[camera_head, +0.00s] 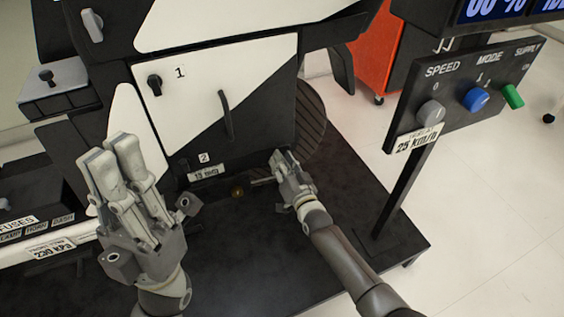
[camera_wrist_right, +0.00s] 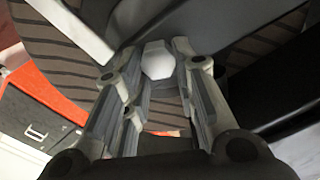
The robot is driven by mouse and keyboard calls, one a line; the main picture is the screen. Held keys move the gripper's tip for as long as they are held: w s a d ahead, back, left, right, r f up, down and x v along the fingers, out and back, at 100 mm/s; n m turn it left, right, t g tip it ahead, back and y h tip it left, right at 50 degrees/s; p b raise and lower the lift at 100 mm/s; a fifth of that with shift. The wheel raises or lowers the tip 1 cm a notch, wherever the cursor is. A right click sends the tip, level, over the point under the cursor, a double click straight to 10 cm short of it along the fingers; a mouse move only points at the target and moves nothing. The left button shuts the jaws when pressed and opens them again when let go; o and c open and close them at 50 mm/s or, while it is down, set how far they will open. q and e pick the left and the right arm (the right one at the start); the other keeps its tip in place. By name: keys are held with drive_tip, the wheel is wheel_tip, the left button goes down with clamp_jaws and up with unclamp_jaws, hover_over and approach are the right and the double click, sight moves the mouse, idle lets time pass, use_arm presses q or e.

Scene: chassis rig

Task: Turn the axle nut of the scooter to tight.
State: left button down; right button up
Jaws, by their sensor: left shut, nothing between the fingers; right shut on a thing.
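The scooter's axle nut (camera_wrist_right: 158,60) shows in the right wrist view as a pale grey hexagon between the fingertips of my right gripper. My right gripper (camera_head: 280,160) is shut on it, low at the right edge of the scooter body by the wheel. In the head view the nut is hidden by the fingers. The ribbed dark wheel (camera_head: 313,118) stands behind the gripper and also shows in the right wrist view (camera_wrist_right: 60,35). My left gripper (camera_head: 121,150) is shut and empty, fingers up, in front of the body's left side.
A black-and-white panel (camera_head: 265,75) has a knob marked 1 (camera_head: 155,85) and a dark handle (camera_head: 226,115). A control box (camera_head: 465,95) with SPEED, MODE and SUPPLY controls stands on a post at right. The black platform (camera_head: 350,205) is bare near the post. An orange cabinet (camera_head: 372,55) stands behind.

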idle(0.4)
drive_tip(key=o, duration=1)
drive_tip(key=shift+o, duration=0.2)
drive_tip(key=shift+s+d, duration=0.1)
drive_tip(key=v, duration=0.7)
drive_tip(key=shift+s, duration=0.4)
